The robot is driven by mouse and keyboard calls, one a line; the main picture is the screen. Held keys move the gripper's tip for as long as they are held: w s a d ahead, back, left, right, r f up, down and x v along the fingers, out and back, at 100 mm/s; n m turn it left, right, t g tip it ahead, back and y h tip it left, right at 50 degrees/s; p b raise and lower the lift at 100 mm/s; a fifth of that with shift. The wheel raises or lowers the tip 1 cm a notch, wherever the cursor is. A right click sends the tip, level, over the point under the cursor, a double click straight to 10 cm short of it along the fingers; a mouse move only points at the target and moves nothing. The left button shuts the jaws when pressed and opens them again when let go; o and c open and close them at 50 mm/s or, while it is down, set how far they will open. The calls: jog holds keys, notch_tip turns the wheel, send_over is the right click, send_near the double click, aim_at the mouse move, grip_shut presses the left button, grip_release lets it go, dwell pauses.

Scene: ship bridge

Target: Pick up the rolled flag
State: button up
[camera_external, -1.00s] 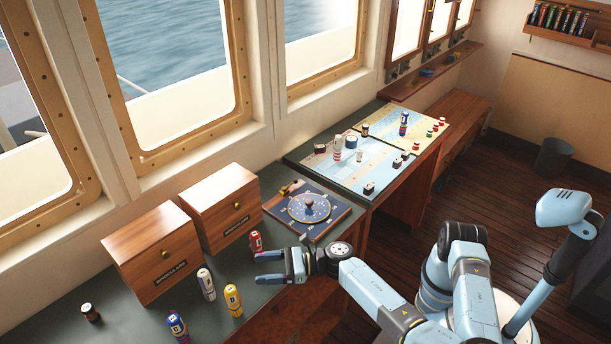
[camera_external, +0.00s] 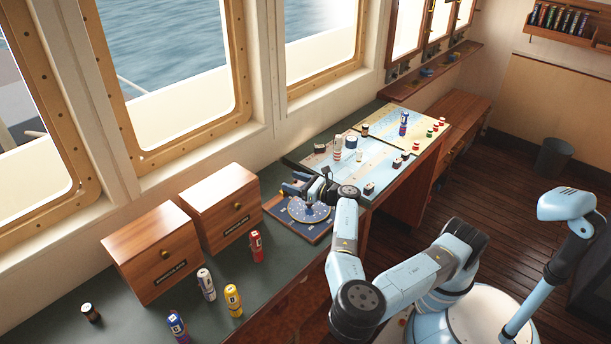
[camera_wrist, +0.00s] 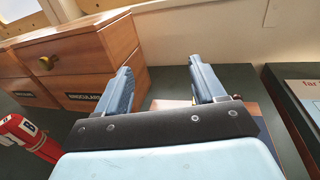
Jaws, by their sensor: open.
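Several rolled flags stand upright on the dark green counter. A red one (camera_external: 257,246) stands in front of the right wooden box, and it also shows at the left edge of the wrist view (camera_wrist: 28,136). A white one (camera_external: 206,284), a yellow one (camera_external: 233,301) and a purple-blue one (camera_external: 177,327) stand nearer the camera. The frames do not show which flag is meant. My gripper (camera_external: 296,184) is over the blue dial board (camera_external: 322,228), right of the boxes. In the wrist view its fingers (camera_wrist: 160,88) are apart, with no flag visible between them.
Two wooden drawer boxes (camera_external: 218,208) (camera_external: 150,250) stand against the window wall. A chart board with small pieces (camera_external: 375,150) lies beyond the dial board. A small dark jar (camera_external: 90,312) stands at the lower left. The counter between boxes and flags is clear.

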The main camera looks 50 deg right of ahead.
jog(key=s+d+m+h, duration=0.2)
jog(key=d+m+h, duration=0.6)
jog(key=d, duration=2.5)
jog(key=n+h, duration=0.1)
jog(key=h, duration=0.1)
send_near(340, 144)
jog(key=shift+w+r+g, duration=0.25)
jog(key=shift+r+g, duration=0.05)
jog(key=shift+n, duration=0.3)
jog(key=x, duration=0.7)
jog(key=shift+w+d, duration=0.1)
jog(key=shift+w, duration=0.1)
jog(key=shift+x, duration=3)
jog(key=shift+d+r, duration=0.1)
jog(key=shift+s, duration=0.1)
jog(key=c, duration=1.1)
